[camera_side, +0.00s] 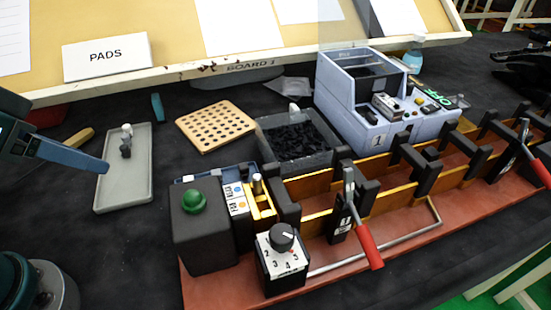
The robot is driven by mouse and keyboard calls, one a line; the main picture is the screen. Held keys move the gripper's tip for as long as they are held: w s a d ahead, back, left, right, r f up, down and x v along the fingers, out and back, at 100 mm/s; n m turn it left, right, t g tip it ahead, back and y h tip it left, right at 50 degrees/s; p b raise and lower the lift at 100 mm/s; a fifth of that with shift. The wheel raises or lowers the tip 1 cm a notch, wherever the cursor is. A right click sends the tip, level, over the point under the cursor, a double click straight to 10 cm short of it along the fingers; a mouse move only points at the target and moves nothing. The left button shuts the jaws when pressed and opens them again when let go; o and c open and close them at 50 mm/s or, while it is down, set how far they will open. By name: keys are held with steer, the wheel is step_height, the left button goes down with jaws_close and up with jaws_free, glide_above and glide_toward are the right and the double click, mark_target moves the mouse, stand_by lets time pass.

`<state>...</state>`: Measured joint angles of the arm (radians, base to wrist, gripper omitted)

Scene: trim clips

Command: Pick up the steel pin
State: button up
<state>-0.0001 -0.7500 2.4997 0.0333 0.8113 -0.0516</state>
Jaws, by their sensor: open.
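A small upright piece with a pale rounded top and a darker lower part (126,141) stands on the grey tray (140,190) at the left. A short metallic pin (257,184) stands upright in a yellow holder beside the green-button box. I cannot tell for sure which of these is the steel pin. My gripper (105,168) reaches in from the left edge, its blue finger ending over the tray's left side. It is open, and nothing shows held. The fingertip appears left of and nearer than the small piece. The second finger cannot be made out.
A black box with a green button (194,202), a numbered dial box (281,262) and a red-handled clamp (362,235) stand on the red-brown fixture base. Behind are a pegboard (215,127), a bin of dark clips (298,141) and a blue-grey machine (362,85). Dark cloth lies clear below the tray.

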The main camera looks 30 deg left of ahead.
mark_target(242, 185)
steer(key=w+r+m+t+h, duration=0.2)
steer(key=w+r+m+t, duration=0.4)
steer(key=w+r+t, duration=0.5)
steer(key=s+d+f+m+g+h, duration=0.1)
steer(key=d+f+m+g+h, duration=0.1)
steer(key=d+f+g+h, duration=0.1)
steer(key=s+d+f+m+g+h, duration=0.2)
steer(key=d+f+g+h, duration=0.1)
steer(key=s+d+f+m+g+h, duration=0.2)
steer(key=d+f+m+g+h, duration=0.1)
steer(key=f+g+h, duration=0.1)
steer(key=f, duration=0.2)
steer(key=shift+a+f+n+g, duration=0.3)
steer(key=shift+g, duration=0.1)
steer(key=shift+x, duration=5.6)
steer(key=shift+f, duration=0.1)
